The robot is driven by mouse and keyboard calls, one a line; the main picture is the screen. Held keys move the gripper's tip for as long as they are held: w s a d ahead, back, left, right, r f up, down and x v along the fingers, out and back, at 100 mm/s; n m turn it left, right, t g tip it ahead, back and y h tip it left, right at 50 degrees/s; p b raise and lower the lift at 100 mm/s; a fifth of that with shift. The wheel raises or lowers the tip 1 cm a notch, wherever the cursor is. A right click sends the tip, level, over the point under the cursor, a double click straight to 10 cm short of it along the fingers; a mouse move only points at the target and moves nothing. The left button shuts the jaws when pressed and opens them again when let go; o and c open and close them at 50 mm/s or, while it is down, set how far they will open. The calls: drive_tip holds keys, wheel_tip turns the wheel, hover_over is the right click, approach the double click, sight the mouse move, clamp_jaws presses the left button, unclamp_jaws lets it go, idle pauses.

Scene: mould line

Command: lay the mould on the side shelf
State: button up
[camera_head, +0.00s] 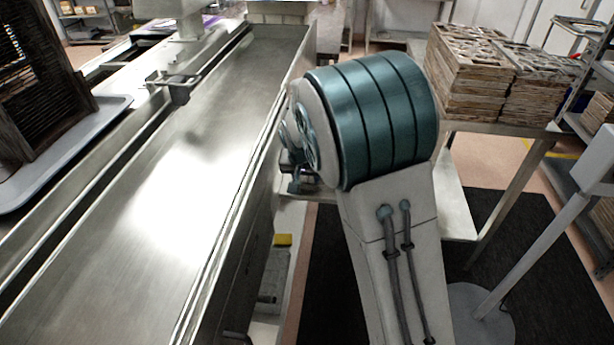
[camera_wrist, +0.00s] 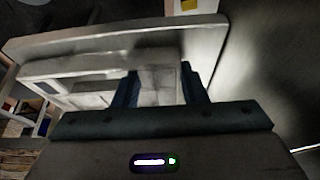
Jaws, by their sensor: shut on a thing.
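In the wrist view, my gripper (camera_wrist: 159,70) has its two dark fingers on either side of a pale grey piece, which I take to be the mould (camera_wrist: 160,86). The gripper is shut on it. The mould's full outline is unclear against the pale surfaces behind. In the head view, my arm's teal-banded joint hides most of the gripper and the mould; only dark parts show beside the line's right wall. A pale steel shelf (camera_head: 456,205) shows right of my arm, low under the stacked-trays table; I cannot tell whether it is the side shelf.
The long steel trough (camera_head: 150,195) of the line runs away on the left, with a grey tray (camera_head: 60,160) and dark rack (camera_head: 35,85) beyond it. Stacked brown trays (camera_head: 480,75) fill the table at the right. A dark mat (camera_head: 530,270) covers the floor there.

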drive_tip(key=o, duration=1.2)
drive_tip(key=shift+c, duration=0.2)
drive_tip(key=d+v, duration=0.1)
drive_tip(key=v, duration=1.1)
drive_tip(key=s+d+n+g, duration=0.1)
drive_tip(key=s+d, duration=0.4)
drive_tip(key=s, duration=0.6)
drive_tip(key=s+d+f+n+g, duration=0.1)
drive_tip(key=s+d, duration=0.5)
drive_tip(key=s, duration=0.6)
drive_tip(key=shift+s+d+f+y, duration=0.25)
drive_tip(key=shift+s+f+y, duration=0.05)
drive_tip(key=shift+y, duration=0.1)
